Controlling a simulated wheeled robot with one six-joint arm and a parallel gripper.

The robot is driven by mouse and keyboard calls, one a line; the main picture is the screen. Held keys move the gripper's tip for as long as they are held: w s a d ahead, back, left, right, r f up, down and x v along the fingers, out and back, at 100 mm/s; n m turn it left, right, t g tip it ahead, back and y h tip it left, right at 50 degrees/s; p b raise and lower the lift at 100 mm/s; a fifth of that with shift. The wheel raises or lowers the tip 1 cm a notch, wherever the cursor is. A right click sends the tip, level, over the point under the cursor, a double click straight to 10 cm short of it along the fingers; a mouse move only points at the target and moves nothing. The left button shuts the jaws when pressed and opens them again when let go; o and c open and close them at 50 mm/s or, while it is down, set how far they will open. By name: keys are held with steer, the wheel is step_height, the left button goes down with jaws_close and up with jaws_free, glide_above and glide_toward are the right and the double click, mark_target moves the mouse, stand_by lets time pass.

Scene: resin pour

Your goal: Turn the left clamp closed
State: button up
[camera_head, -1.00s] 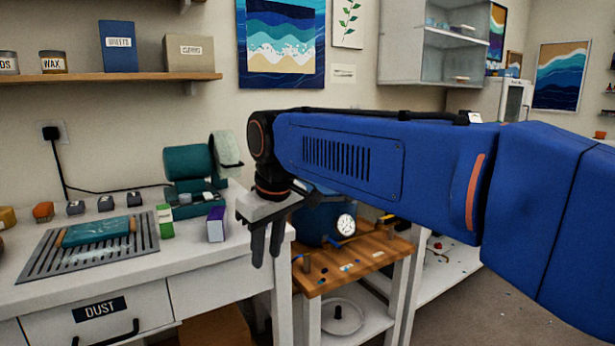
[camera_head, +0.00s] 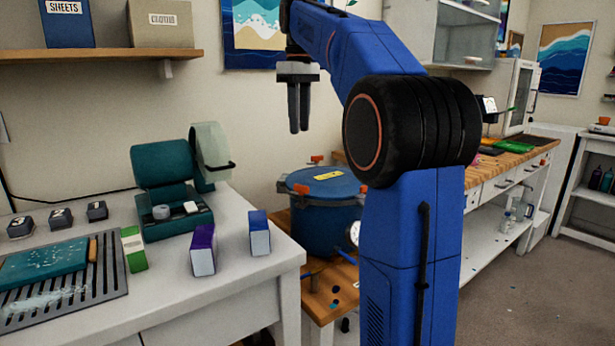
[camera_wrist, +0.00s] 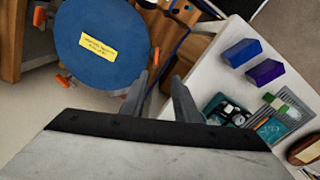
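The blue pressure pot (camera_head: 322,222) stands on a wooden-topped stand, its lid (camera_head: 350,180) on and marked with a yellow label. Orange-handled clamps sit around its rim: the left clamp (camera_head: 302,188), one at the back (camera_head: 316,158) and one at the right (camera_head: 361,191). The clamps are too small to tell whether each is turned closed. My gripper (camera_head: 299,130) hangs above the pot's height, fingers pointing down, touching nothing. In the wrist view my gripper (camera_wrist: 160,77) is open and empty, with the pot lid (camera_wrist: 90,25) to its upper left.
The white bench (camera_head: 215,275) on the left holds a teal machine (camera_head: 172,185), a purple box (camera_head: 203,250) and a blue box (camera_head: 259,233). My arm hides the pot's right side. Open floor (camera_head: 530,290) lies at right.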

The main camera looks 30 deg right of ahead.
mark_target(299, 190)
steer(key=f, duration=1.7)
steer(key=shift+w+d, duration=0.25)
steer(key=shift+d, duration=0.15)
jaws_close()
